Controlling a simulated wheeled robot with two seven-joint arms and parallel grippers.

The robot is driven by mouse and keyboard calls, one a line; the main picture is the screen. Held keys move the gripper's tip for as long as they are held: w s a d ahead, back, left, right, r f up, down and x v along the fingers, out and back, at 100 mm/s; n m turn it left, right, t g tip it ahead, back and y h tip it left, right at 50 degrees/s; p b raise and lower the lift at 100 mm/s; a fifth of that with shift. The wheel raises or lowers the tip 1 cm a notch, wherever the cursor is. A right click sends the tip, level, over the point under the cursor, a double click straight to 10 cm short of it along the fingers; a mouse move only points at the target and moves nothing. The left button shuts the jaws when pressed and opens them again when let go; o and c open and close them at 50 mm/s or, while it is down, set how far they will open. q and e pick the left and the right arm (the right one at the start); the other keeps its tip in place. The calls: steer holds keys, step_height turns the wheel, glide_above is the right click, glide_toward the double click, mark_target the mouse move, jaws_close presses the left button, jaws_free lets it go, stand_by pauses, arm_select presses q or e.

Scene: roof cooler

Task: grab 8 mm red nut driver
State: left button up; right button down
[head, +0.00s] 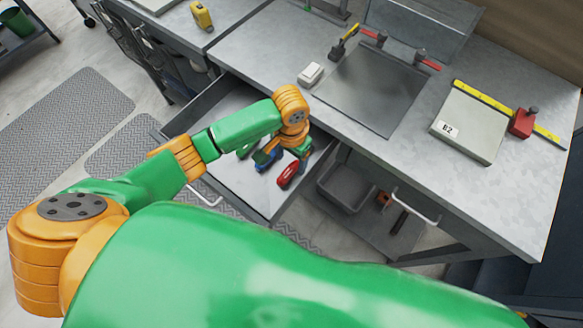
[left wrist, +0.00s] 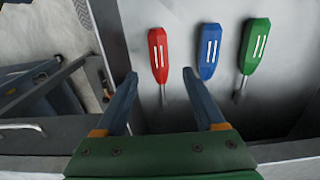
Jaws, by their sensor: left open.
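The red nut driver (left wrist: 158,52) lies in the open drawer, its handle pointing away from my left gripper and its thin shaft toward it. It also shows in the head view (head: 288,175). My left gripper (left wrist: 160,76) is open and empty. In the left wrist view its two fingers stand either side of the red driver's shaft, with no visible contact. A blue driver (left wrist: 208,50) and a green driver (left wrist: 252,45) lie to the right of the red one in that view. The size marks cannot be read. My right gripper is not in view.
The drawer (head: 225,185) is pulled out below the grey workbench (head: 505,195). A grey bin (head: 345,188) stands on the shelf beside it.

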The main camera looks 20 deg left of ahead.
mark_target(290, 169)
arm_select(q)
step_height(290, 169, down, 4)
steer(key=shift+s+f, duration=0.15)
steer(key=shift+f, duration=0.05)
jaws_close()
steer(key=shift+r, duration=0.1)
